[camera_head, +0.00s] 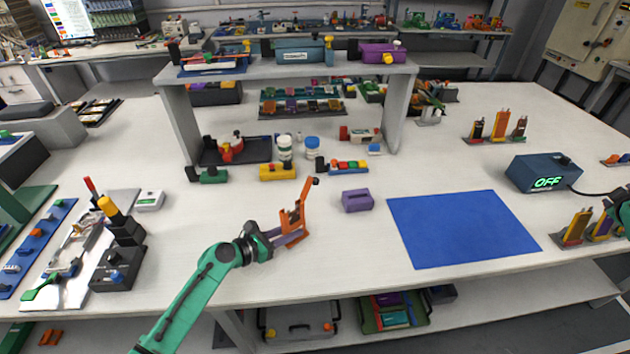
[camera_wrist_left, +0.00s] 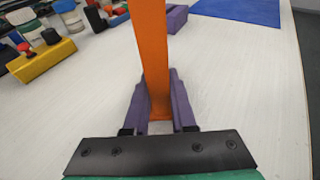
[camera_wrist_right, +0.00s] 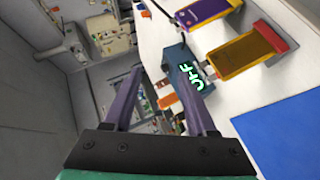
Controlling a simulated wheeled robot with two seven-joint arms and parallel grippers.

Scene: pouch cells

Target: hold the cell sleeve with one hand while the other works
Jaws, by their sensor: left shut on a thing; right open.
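The orange upright piece, which I take to be the cell sleeve (camera_head: 291,221), stands near the front of the white table, with a slanted arm and a dark tip at its upper right. My left gripper (camera_head: 290,236) is shut on its lower part. In the left wrist view, the purple fingers lie on both sides of the orange sleeve (camera_wrist_left: 154,60), and its lower end is between them. My right gripper (camera_wrist_right: 157,68) is open and empty, with a dark blue box reading OFF (camera_wrist_right: 180,75) beyond its fingers. In the head view only part of the right arm shows at the right edge.
A blue mat (camera_head: 460,228) lies right of the sleeve, and a purple block (camera_head: 356,200) between them. The OFF box (camera_head: 545,173) has a cable. Yellow and purple cells in stands (camera_head: 577,228) are near the right edge. A raised shelf (camera_head: 180,120) stands behind.

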